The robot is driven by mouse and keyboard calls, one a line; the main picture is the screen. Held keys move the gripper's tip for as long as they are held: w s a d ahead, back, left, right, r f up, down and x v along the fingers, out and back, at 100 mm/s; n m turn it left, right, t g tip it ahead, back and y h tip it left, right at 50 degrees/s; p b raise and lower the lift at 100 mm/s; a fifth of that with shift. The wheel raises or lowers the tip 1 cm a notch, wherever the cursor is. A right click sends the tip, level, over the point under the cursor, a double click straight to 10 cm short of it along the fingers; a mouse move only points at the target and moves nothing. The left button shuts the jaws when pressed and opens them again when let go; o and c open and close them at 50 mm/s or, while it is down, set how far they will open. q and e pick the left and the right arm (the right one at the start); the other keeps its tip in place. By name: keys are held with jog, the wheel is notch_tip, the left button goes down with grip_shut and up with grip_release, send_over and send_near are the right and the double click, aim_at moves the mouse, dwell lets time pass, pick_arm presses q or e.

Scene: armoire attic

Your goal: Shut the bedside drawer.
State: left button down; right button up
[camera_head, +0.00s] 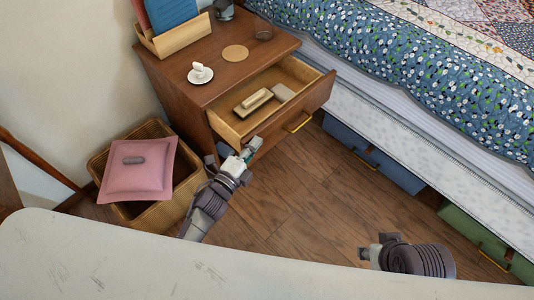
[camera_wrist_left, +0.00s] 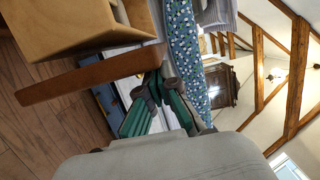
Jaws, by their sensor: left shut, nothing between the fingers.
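The wooden bedside table (camera_head: 196,93) stands against the wall beside the bed, and its drawer (camera_head: 228,125) is pulled out. The drawer's front panel (camera_head: 318,97) has a brass handle (camera_head: 297,123). My left gripper (camera_head: 253,147) is shut and empty at the drawer front's near left corner. Whether it touches the panel is unclear. In the left wrist view, the front panel (camera_wrist_left: 80,78) and drawer side (camera_wrist_left: 75,25) lie close to the gripper's fingers (camera_wrist_left: 156,82). My right gripper (camera_head: 368,252) is low at the right, away from the drawer; its fingers are too small to read.
A light brush-like item (camera_head: 254,101) lies in the drawer. A wicker basket (camera_head: 158,217) with a pink cushion (camera_head: 135,172) is left. The bed (camera_head: 440,80) is right.

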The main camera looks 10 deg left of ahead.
aim_at(221, 120)
pick_arm(q)
jog(key=w+a, duration=0.3)
jog(key=a, duration=0.1)
jog(key=w+a+b, duration=0.1)
jog(key=w+a, duration=0.2)
jog(key=a, duration=0.1)
jog(key=w+a+b, duration=0.1)
jog(key=w+a, duration=0.1)
jog(key=a, duration=0.2)
jog(key=shift+w+a, duration=0.1)
jog(key=shift+w, duration=0.3)
jog(key=shift+f, duration=0.1)
